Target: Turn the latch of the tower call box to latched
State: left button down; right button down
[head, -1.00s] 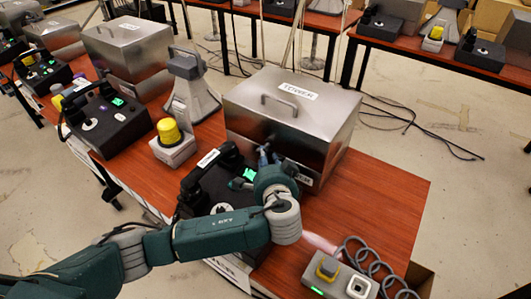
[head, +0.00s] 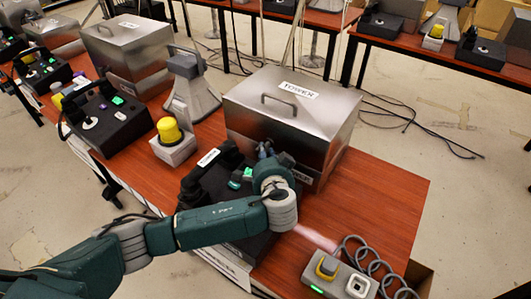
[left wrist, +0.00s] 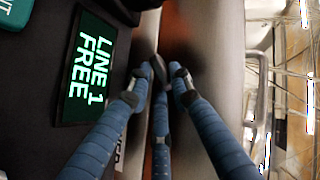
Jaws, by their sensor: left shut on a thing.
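The tower call box (head: 318,113) is a grey metal box with a closed lid, a top handle and a TOWER label, on the red-brown table. My left gripper (head: 265,151) is at its front wall, above the black phone unit. In the left wrist view my blue fingers (left wrist: 158,90) are closed around a small dark piece, the latch (left wrist: 158,68), beside the metal wall. My fingers and wrist hide most of the latch, so its angle cannot be told. My right gripper is not in view.
The black phone unit (head: 203,185) lies under my left arm, its green LINE 1 FREE screen (left wrist: 92,66) close to the fingers. A yellow beacon (head: 169,131) and grey horn (head: 191,95) stand left. A grey button box (head: 335,274) with coiled cable is near the front right.

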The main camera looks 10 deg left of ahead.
pick_arm(q)
jog(key=shift+w+a+r+n+g+h+p, duration=0.1)
jog(key=shift+a+r+n+g+h+p, duration=0.15)
jog(key=shift+n+g+h+p, duration=1.35)
jog(key=shift+w+a+r+n+t+h+p, duration=0.2)
jog(key=shift+h+p, duration=0.8)
jog(key=shift+p, duration=1.75)
jog(key=shift+a+r+n+g+h+p, duration=0.15)
jog(key=shift+r+n+g+h+p, duration=0.15)
jog(key=shift+n+g+h+p, duration=1.35)
jog(key=shift+m+t+y+p, duration=0.25)
jog(key=shift+m+t+p, duration=0.3)
jog(key=shift+m+t, duration=0.15)
jog(key=c, duration=1.8)
grip_release()
jog(key=v, duration=1.2)
